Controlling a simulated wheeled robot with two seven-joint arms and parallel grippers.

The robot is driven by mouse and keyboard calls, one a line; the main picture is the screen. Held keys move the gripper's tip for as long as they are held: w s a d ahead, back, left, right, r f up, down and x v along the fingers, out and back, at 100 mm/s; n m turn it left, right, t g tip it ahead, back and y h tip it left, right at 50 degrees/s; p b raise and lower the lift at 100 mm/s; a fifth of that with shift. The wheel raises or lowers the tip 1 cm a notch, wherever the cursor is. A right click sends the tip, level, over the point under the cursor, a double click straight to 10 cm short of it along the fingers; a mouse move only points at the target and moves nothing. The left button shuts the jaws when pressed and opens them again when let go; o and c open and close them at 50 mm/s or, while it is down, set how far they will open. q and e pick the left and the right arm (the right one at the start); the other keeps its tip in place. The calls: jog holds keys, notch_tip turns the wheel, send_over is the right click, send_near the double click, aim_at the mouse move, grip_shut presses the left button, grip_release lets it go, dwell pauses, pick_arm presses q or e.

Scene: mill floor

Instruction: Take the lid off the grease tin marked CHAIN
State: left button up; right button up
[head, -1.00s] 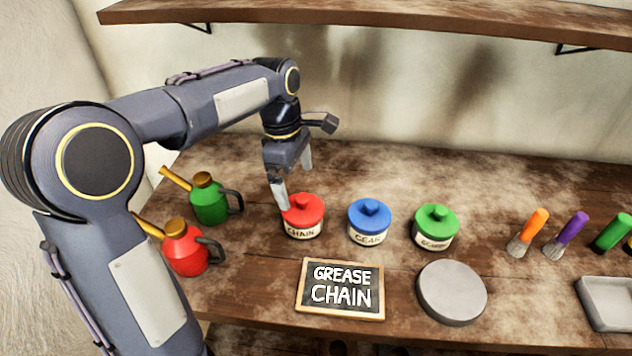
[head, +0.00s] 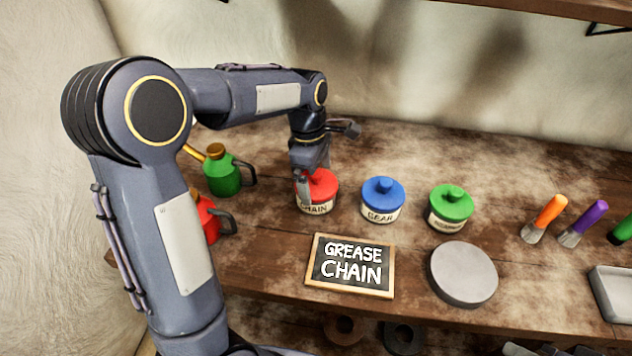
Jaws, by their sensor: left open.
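The grease tin marked CHAIN (head: 314,207) stands on the bench with its red lid (head: 322,184) on. My left gripper (head: 306,190) points down at the tin, with one finger in front of the lid's left side. Its jaws are open, and the other finger and the lid's knob are hidden behind the gripper. I cannot tell whether the fingers touch the lid. My right gripper is not in view.
A blue-lidded GEAR tin (head: 381,200) and a green-lidded tin (head: 450,208) stand to the right. A GREASE CHAIN board (head: 350,265) and a grey disc (head: 463,274) lie in front. Oil cans, green (head: 223,176) and red (head: 208,220), stand left.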

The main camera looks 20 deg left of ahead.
pick_arm(q)
jog(key=c, duration=0.8)
jog(key=shift+r, duration=0.15)
